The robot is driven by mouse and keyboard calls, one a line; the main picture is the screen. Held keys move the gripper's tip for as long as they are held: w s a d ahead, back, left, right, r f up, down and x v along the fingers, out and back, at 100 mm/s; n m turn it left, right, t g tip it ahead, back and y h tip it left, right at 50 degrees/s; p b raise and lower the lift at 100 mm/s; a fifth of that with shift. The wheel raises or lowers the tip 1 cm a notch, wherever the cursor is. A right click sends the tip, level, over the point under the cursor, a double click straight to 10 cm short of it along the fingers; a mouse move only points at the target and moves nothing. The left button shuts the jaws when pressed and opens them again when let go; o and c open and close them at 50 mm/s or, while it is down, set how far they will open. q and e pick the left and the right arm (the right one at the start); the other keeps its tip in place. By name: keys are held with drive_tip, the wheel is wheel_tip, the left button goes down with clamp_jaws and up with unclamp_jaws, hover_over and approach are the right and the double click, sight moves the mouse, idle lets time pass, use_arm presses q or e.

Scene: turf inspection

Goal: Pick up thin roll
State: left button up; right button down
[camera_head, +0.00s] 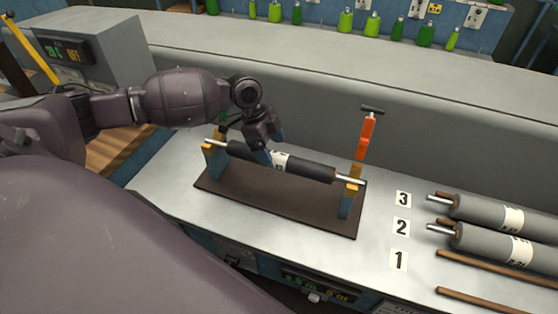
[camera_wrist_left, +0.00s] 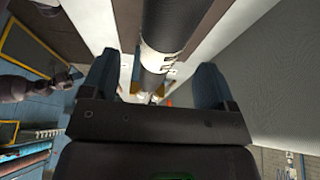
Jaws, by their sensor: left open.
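The thin roll (camera_head: 310,168) is dark with a white printed label. It lies across two end supports on a brown base plate (camera_head: 270,207), its metal shaft ends resting in the yellow-and-blue holders. My left gripper (camera_head: 271,149) is over the roll near the label, pointing down and open. In the left wrist view the roll (camera_wrist_left: 170,22) runs between the two spread fingers (camera_wrist_left: 157,85), with gaps beside it; contact cannot be told. A dark, arm-like shape (camera_wrist_left: 40,85), apparently my right arm, is at the left of that view, its jaw state unclear.
An orange-handled tool (camera_head: 366,138) stands upright by the right support. Thicker grey rolls (camera_head: 490,240) and wooden rails lie at the right, beside number cards (camera_head: 401,228). A grey control box (camera_head: 95,48) stands at the back left. Green bottles line the far shelf.

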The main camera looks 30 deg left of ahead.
sight(277, 154)
use_arm(q)
drive_tip(key=shift+x, duration=2.55)
drive_tip(key=shift+w+d+r, duration=0.1)
drive_tip(key=shift+w+d, duration=0.05)
drive_tip(key=shift+w, duration=0.05)
drive_tip(key=c, duration=1.3)
